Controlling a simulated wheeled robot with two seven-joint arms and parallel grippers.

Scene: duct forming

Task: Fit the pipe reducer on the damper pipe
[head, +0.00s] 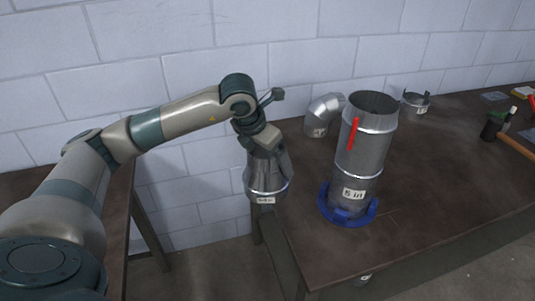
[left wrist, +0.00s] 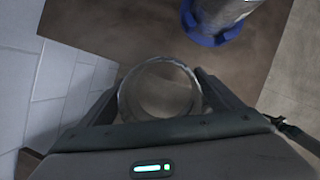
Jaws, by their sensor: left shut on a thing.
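The pipe reducer (head: 266,182) is a grey metal cone with a small label. My left gripper (head: 264,158) is shut on it and holds it in the air, wide end down, just left of the table's edge. In the left wrist view, my left gripper (left wrist: 160,95) has its fingers on both sides of the reducer's round rim (left wrist: 122,97). The damper pipe (head: 361,150) stands upright on the table in a blue ring base (head: 329,210), with a red handle and a "5 in" label. It is apart from the reducer, to its right. My right gripper is not in view.
The brown table (head: 430,190) has free room right of the damper pipe. A metal elbow (head: 320,117) and a small metal collar (head: 416,102) stand behind it. A white block wall (head: 300,40) is behind.

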